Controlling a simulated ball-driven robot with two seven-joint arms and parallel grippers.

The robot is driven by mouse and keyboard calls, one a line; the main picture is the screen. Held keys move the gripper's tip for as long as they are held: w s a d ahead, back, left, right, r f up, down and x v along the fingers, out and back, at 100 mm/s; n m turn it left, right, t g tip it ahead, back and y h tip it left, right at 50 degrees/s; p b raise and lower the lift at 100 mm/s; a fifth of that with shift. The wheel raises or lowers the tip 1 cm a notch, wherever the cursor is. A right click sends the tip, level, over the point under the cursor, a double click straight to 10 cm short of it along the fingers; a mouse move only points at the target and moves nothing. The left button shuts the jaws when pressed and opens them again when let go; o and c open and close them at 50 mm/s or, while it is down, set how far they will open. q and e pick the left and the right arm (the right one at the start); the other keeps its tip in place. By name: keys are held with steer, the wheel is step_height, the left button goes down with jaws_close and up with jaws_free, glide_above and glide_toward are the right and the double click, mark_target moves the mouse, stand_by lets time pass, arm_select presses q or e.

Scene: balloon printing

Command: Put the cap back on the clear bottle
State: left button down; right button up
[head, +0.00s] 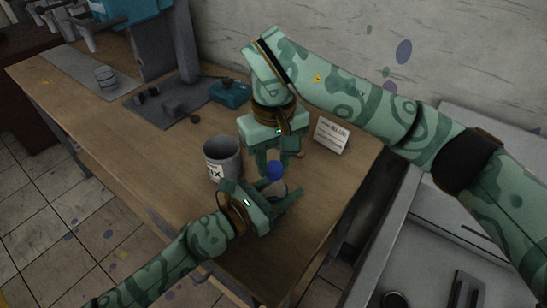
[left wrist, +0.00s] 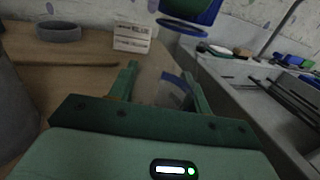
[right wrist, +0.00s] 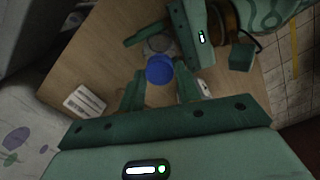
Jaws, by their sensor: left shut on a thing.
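The clear bottle (head: 273,187) is between the fingers of my left gripper (head: 277,194), which is shut on it just above the table. Its clear body with a blue band (left wrist: 176,80) also shows in the left wrist view. The blue cap (head: 275,171) is directly above the bottle, at its top. I cannot tell whether it is fully seated. My right gripper (head: 277,164) is open around the cap. In the right wrist view, the cap (right wrist: 159,69) lies between its fingertips, with narrow gaps at the sides.
A grey canister (head: 222,158) stands left of the grippers on the wooden table (head: 170,160). A small sign card (head: 332,135) stands behind, to the right. A blue box (head: 231,95) and a dark machine base are farther back. A metal sink counter (head: 420,225) adjoins on the right.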

steer(key=shift+o, duration=1.2)
steer(key=shift+r, duration=0.1)
steer(key=shift+r, duration=2.2)
steer(key=shift+c, duration=0.4)
